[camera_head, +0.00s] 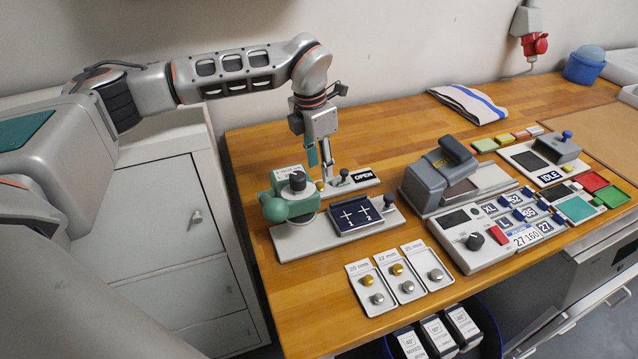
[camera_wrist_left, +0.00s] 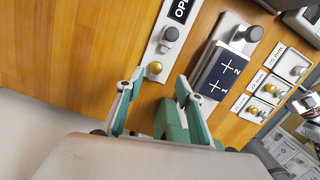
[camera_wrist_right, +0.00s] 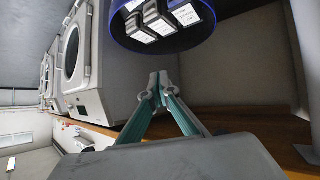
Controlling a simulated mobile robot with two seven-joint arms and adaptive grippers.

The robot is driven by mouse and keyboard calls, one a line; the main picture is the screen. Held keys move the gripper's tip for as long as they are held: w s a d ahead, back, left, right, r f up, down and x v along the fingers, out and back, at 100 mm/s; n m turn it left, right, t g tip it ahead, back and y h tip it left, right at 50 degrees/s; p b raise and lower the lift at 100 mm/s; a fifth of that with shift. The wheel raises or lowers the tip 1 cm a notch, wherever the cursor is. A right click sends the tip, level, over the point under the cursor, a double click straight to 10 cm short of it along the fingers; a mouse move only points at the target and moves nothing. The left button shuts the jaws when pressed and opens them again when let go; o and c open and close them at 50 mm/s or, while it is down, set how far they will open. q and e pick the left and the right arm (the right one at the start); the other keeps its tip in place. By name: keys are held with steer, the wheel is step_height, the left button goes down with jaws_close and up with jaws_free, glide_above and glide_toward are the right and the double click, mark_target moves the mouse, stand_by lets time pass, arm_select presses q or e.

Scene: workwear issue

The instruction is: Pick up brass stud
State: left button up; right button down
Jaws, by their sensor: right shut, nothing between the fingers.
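A brass stud (camera_head: 319,186) sits at the left end of the small grey OPEN plate (camera_head: 350,183). It also shows in the left wrist view (camera_wrist_left: 155,68), just ahead of my fingers. My left gripper (camera_head: 321,170) points down above that end, with its open fingers (camera_wrist_left: 157,83) either side of the stud's line and nothing between them. More brass studs lie in the 20 mm tray (camera_head: 367,281) and the 22 mm tray (camera_head: 396,270), each with a silver stud. The 25 mm tray shows one silver stud (camera_head: 436,275). My right gripper (camera_wrist_right: 161,80) is shut and empty, away from the studs.
A green-and-grey press (camera_head: 289,201) stands close to the left gripper, with a dark plate marked 1 and 2 (camera_head: 355,216) on its base. A black knob (camera_head: 344,175) stands beside the brass stud. A blue-rimmed bin (camera_wrist_right: 195,38) is ahead of the right gripper.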

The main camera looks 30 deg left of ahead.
mark_target(319, 184)
arm_select(q)
steer(key=f, duration=0.3)
steer(key=f+p, duration=0.1)
steer(key=shift+w+a+f, duration=0.15)
steer(key=shift+w+a, duration=0.05)
steer(key=shift+a, duration=0.05)
steer(key=shift+w+f, duration=0.1)
steer(key=shift+f, duration=0.5)
steer(key=c, duration=0.9)
